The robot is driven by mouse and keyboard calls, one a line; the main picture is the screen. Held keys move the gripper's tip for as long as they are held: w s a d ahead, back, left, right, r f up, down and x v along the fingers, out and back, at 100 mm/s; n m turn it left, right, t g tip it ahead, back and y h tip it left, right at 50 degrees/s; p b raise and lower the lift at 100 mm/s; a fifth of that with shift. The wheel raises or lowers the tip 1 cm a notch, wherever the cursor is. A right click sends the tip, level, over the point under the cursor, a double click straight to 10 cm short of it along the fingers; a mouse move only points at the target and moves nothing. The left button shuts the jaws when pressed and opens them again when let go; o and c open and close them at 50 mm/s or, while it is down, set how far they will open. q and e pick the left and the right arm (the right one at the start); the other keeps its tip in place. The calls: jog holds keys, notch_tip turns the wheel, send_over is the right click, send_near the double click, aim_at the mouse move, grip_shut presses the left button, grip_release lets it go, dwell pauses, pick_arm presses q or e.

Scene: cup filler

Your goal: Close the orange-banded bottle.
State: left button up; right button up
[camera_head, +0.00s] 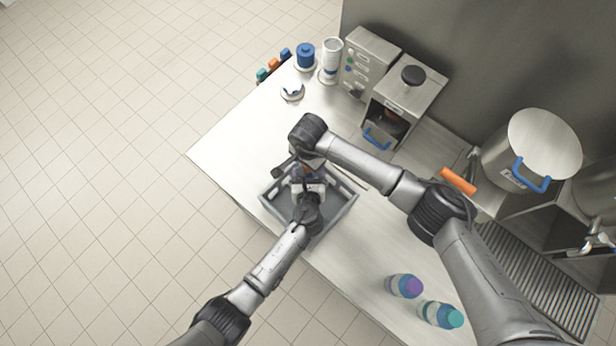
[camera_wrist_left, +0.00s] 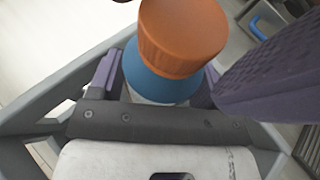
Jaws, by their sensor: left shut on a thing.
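The orange-banded bottle shows in the left wrist view as an orange cap or top (camera_wrist_left: 182,38) above a blue collar (camera_wrist_left: 155,83). My left gripper (camera_wrist_left: 155,95) is shut on the bottle below the orange part. In the head view my left gripper (camera_head: 308,182) is over the grey tray (camera_head: 343,217), and the bottle is mostly hidden by the arms. My right gripper (camera_head: 300,166) is right above the same spot. A large purple textured finger (camera_wrist_left: 275,70), apparently my right gripper's, is beside the orange part. Whether it touches is unclear.
Bottles with purple (camera_head: 411,286) and teal (camera_head: 454,318) tops stand at the counter's front right. A steel machine with a blue handle (camera_head: 376,137) stands at the back. A blue-topped container (camera_head: 305,56) and a white cylinder (camera_head: 331,58) stand at the far corner. The counter's left part is clear.

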jog(key=shift+f, duration=0.1)
jog(key=c, duration=0.9)
jog(key=o, duration=1)
jog(key=shift+c, duration=0.2)
jog(key=shift+r, duration=2.25)
jog(key=o, duration=0.5)
jog(key=shift+o, duration=0.2)
jog(key=shift+r, duration=0.1)
